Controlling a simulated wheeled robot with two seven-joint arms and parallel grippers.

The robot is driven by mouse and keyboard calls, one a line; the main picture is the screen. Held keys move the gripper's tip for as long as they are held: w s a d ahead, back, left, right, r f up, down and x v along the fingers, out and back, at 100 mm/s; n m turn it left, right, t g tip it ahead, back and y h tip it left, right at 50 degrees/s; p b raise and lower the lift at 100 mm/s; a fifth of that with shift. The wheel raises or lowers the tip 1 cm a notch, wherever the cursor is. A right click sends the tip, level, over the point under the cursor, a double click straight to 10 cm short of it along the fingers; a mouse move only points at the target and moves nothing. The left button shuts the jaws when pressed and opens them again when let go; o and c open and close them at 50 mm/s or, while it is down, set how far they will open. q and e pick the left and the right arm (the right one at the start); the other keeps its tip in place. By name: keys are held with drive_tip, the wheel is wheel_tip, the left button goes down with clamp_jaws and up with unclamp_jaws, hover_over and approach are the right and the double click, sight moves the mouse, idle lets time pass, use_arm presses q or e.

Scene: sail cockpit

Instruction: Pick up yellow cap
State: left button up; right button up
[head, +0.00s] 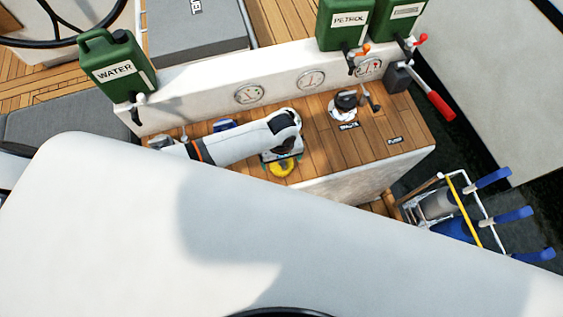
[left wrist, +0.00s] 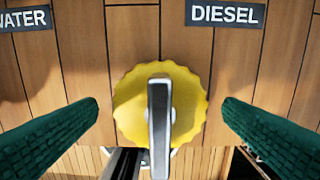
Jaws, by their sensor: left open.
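The yellow cap (left wrist: 190,98) is a round disc with a scalloped edge and a raised grey bar (left wrist: 159,125) across its middle. It sits on the wooden deck panel, and in the head view the cap (head: 283,168) shows at the front edge of that panel. My left gripper (head: 281,158) is over the cap, and its own body hides part of the cap there. In the left wrist view the two green fingers of my left gripper (left wrist: 160,112) are apart, one on each side of the cap, with gaps between. My right gripper is not in view.
The wooden panel (head: 330,145) carries a black-topped fitting (head: 345,103) and labels, including DIESEL (left wrist: 226,13). Gauges (head: 249,93) line the white wall behind. Green WATER (head: 117,65) and PETROL (head: 343,22) cans stand above. A red-handled lever (head: 440,105) is at the right.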

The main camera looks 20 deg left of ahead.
use_arm(q)
drive_tip(key=c, duration=1.2)
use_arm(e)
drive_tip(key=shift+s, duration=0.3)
use_arm(q)
drive_tip(key=shift+o, duration=0.2)
drive_tip(key=shift+r, duration=0.15)
wheel_tip(320, 180, up, 9)
drive_tip(key=shift+r, duration=0.2)
wheel_tip(320, 180, up, 3)
drive_tip(key=p, duration=0.4)
drive_tip(key=shift+r, duration=0.2)
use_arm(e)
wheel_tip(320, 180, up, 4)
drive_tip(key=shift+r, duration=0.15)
